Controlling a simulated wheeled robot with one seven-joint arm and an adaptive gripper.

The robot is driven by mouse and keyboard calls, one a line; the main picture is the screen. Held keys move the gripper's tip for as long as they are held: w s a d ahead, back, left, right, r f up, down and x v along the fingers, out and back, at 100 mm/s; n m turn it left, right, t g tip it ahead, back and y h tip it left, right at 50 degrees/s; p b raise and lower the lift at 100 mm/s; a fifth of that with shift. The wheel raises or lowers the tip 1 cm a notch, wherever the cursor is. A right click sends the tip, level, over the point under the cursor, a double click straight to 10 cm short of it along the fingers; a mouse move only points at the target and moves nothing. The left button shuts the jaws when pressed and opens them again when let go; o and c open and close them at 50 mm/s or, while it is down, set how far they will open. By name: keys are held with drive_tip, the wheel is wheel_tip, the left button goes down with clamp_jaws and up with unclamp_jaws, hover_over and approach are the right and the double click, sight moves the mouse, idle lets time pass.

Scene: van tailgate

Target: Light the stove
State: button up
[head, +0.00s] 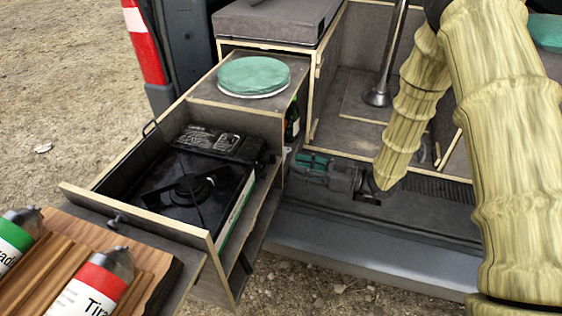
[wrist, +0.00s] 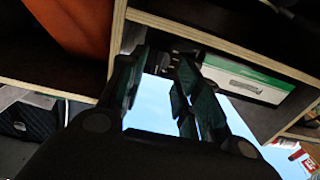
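The black camping stove (head: 190,190) sits in the pulled-out wooden drawer, with its burner in the middle and a dark control panel at the far end. A small dark part, perhaps its knob (head: 267,158), sticks out at the stove's right far corner. My gripper (head: 300,163) has teal fingers and is right of that corner, apart from it. In the wrist view my gripper (wrist: 160,67) is open and empty, its fingers spread. The stove's white and green side (wrist: 245,80) shows beyond the right finger. A small dark part lies beyond the fingertips; I cannot tell exactly what it is.
The drawer's wooden front (head: 140,215) and side edges border the stove. A teal plate stack (head: 253,76) stands on the cabinet behind. Gas canisters (head: 95,285) lie on a wooden rack at front left. The van floor is right of my gripper.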

sight(270, 158)
drive_tip(key=x, duration=0.6)
drive_tip(key=shift+a+p, duration=0.2)
drive_tip(key=shift+p, duration=0.2)
drive_tip(key=shift+w, duration=0.1)
clamp_jaws()
